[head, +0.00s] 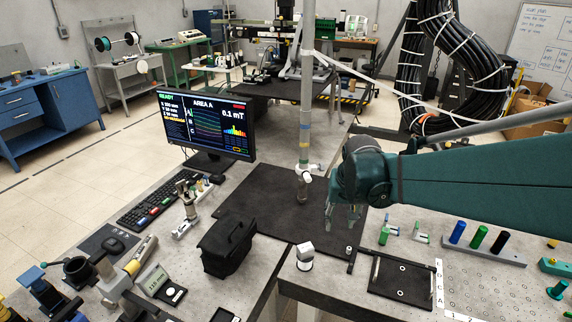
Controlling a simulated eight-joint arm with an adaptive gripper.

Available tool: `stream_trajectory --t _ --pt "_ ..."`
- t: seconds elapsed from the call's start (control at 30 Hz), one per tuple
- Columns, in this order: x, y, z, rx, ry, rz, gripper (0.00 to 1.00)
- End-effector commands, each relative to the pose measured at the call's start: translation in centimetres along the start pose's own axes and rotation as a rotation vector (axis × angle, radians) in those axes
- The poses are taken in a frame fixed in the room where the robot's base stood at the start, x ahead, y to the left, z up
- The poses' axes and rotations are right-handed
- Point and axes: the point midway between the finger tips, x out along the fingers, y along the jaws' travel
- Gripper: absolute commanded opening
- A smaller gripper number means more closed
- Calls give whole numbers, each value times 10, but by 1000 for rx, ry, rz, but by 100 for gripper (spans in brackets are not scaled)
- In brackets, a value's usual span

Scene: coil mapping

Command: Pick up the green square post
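A small upright green post (384,236) stands on the right bench, just right of my gripper; it is too small to tell whether it is square. Another green post (479,239) stands in a grey rack (484,254) between a blue post (458,232) and a dark post (499,243). The rack posts look round. My gripper (341,222) points down over the right part of the black mat, left of both green posts. Its fingers look apart, with nothing visible between them. My gripper touches neither post.
A light hole plate (490,287) and a black-framed tray (402,280) lie at the front right. A vertical pole (305,120) stands left of my gripper. A monitor (208,122) and black case (229,245) are further left. The black mat (270,215) is mostly clear.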

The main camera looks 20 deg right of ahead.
Motion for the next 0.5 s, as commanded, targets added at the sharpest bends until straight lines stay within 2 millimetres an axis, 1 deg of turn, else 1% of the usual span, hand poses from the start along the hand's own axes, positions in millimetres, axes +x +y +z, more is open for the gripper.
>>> stream_trajectory --t 0.03,0.1,0.27,0.5 --pt "1 7 -7 18 -11 5 34" --pt "5 16 -15 41 -26 12 34" --pt "16 38 -30 91 -60 26 34" --pt "34 74 -48 170 -113 46 34"
